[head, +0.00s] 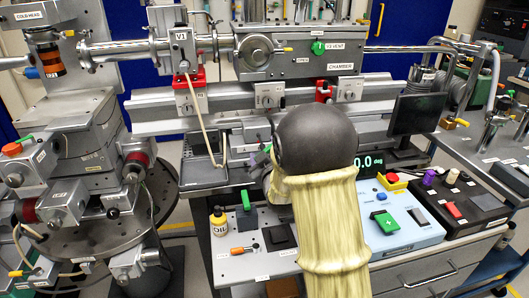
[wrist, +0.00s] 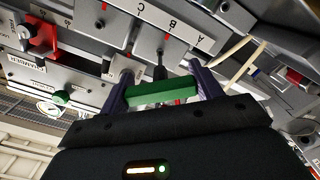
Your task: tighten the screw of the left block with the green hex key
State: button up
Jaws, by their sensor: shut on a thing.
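In the wrist view the green hex key (wrist: 161,92) is held by its handle between the two dark purple fingers of my gripper (wrist: 163,88). In the head view my arm hides most of the gripper and key. Grey blocks sit along the rail there: a left block (head: 189,101) under the red clamp, a middle block (head: 268,96) and a right block (head: 350,90). Which of them faces the key is unclear.
The long rail (head: 150,118) and chamber (head: 300,62) lie close above my gripper. A thin cream cable (head: 206,125) hangs near the left block. A monitor (head: 416,114) stands right. On the bench are an oil bottle (head: 219,222) and a blue control box (head: 405,235).

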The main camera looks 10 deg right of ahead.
jog(key=shift+f+m+b, duration=0.1)
jog(key=shift+m+b, duration=0.45)
jog(key=shift+m, duration=1.25)
jog(key=shift+m+b, duration=0.7)
jog(key=shift+m, duration=1.3)
jog(key=shift+w+m+b, duration=0.1)
jog(key=shift+m+b, duration=0.5)
jog(key=shift+m, duration=0.1)
jog(key=shift+m+b, duration=0.3)
jog(key=shift+m, duration=1)
